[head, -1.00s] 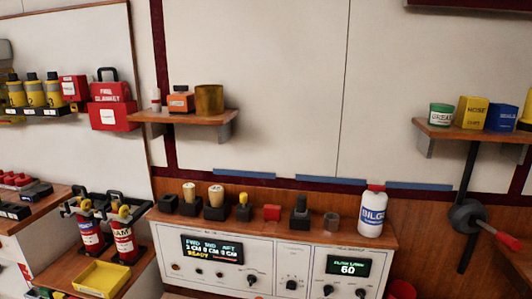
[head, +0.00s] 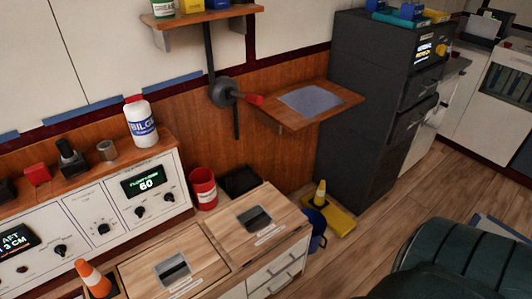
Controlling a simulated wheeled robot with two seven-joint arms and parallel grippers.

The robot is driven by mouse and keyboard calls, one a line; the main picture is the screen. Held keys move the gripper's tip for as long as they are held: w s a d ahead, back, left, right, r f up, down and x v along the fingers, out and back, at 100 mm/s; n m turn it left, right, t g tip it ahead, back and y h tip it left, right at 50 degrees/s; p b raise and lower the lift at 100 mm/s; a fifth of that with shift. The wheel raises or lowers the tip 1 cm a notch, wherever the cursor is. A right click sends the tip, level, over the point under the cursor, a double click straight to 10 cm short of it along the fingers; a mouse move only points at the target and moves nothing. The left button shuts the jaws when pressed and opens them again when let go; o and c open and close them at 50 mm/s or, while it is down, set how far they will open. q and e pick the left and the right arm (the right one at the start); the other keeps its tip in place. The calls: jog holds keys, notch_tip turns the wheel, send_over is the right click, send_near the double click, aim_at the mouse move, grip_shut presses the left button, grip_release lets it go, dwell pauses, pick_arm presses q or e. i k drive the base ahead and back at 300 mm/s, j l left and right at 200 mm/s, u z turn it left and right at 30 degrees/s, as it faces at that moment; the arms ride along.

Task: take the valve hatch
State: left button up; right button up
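Two wooden hatch lids lie side by side on top of a low white cabinet in the lower middle of the head view. The nearer left lid (head: 148,274) and the farther right lid (head: 279,211) each have a dark recessed pull and a small pale label. The labels are too small to read, so I cannot tell which is the valve hatch. Both lids look flat and closed. Neither of my grippers is in view.
An orange cone (head: 94,281) stands left of the lids. Behind them are a red bucket (head: 203,188) and a dark tray (head: 239,181). A white console (head: 97,221), a lever with a red grip (head: 252,99) and a dark cabinet (head: 360,115) surround them. A green padded seat (head: 462,262) fills the lower right.

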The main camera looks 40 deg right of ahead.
aim_at(248, 225)
jog(key=z, duration=1.15)
jog(key=l+u, duration=0.3)
jog(key=k+l+u, duration=0.15)
jog(key=u, duration=0.15)
jog(key=k+l+u, duration=0.15)
jog(key=l+u, duration=0.15)
jog(key=l, duration=0.1)
